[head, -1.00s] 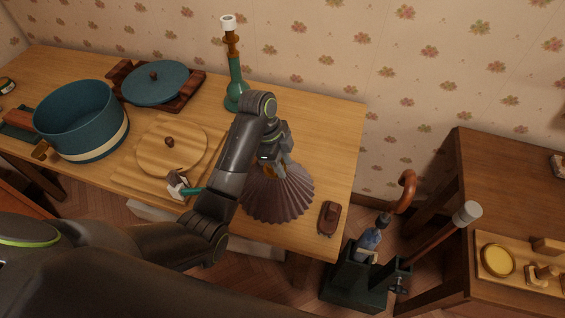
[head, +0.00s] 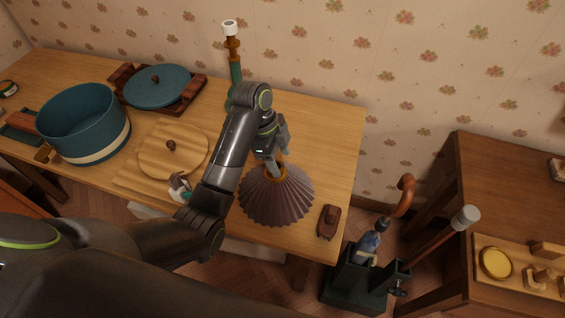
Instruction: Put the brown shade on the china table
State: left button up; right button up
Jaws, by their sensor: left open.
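The brown shade (head: 277,197), pleated and cone-shaped with a brass-coloured ring at its top, stands wide end down near the right end of the light wooden table (head: 325,130). My left gripper (head: 272,165) is open, just over the top of the shade at its upper left; I cannot tell whether the fingers touch it. My left arm hides part of the table. My right gripper is out of view. No label shows which table is the china table.
A teal pot (head: 82,125), a teal lid (head: 155,84), a round wooden lid (head: 172,150) and a green lamp stand (head: 234,75) are on the table. A small brown object (head: 329,221) lies beside the shade. A dark umbrella stand (head: 355,285) and a brown table (head: 510,190) stand right.

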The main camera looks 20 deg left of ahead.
pick_arm(q)
jog(key=p+v, duration=0.7)
jog(key=v, duration=0.1)
jog(key=shift+r, duration=0.3)
jog(key=shift+s+a+f, duration=0.1)
